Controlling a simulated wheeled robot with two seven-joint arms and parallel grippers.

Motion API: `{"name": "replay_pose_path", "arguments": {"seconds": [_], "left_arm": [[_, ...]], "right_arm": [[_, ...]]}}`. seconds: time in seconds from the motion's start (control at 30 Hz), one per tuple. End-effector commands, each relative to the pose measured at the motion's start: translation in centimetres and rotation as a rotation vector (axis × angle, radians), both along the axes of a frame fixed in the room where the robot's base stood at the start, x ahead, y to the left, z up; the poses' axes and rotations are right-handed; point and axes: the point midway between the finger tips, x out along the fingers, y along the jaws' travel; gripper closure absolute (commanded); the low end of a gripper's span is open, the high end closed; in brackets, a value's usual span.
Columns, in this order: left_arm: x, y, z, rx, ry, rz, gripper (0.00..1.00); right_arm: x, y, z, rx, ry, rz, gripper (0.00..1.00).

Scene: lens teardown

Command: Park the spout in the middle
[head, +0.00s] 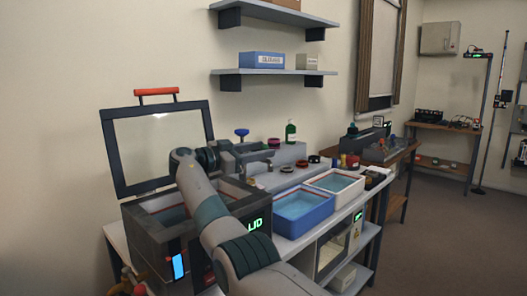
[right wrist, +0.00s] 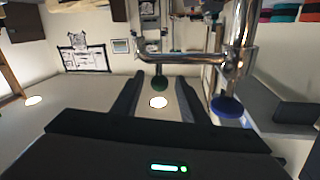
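The chrome spout (right wrist: 185,57) runs sideways across the right wrist view from an upright chrome column (right wrist: 240,50), just past my fingertips. In the head view the spout (head: 258,155) is small and partly hidden behind my right gripper (head: 236,157). A blue knob (head: 242,132) stands above it; a blue knob (right wrist: 228,107) also shows beside the column in the right wrist view. My right gripper (right wrist: 159,80) is open, its two dark fingers apart with nothing visibly held between them. Contact with the spout cannot be told. My left gripper is not in view.
A blue tub (head: 303,222) and a white tub (head: 347,191), both with liquid, stand on the bench. A dark tank (head: 146,240) with a raised lid (head: 112,150) and a green display stands at left. Shelves (head: 270,72) hang above.

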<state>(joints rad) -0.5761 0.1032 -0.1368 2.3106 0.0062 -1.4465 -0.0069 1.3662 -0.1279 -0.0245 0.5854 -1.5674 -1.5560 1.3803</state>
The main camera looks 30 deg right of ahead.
Motion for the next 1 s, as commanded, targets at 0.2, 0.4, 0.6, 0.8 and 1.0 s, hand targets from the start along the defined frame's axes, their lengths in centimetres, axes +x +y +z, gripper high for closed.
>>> {"name": "replay_pose_path", "arguments": {"seconds": [0.2,0.4,0.6,0.8,1.0], "left_arm": [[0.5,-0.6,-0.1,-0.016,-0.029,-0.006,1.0],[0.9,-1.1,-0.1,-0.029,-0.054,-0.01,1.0],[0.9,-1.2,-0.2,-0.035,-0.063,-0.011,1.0],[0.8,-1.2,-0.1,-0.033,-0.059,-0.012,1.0],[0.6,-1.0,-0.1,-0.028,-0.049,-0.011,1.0]], "right_arm": [[-0.5,3.8,-0.1,0.0,0.0,0.003,0.6],[-1.1,7.9,0.0,0.0,0.0,0.004,0.6],[-1.6,11.9,0.0,-0.001,0.002,0.004,0.6],[-2.0,14.3,0.0,0.001,0.002,0.003,0.6],[-2.2,15.3,-0.1,0.001,0.001,0.001,0.6]]}}
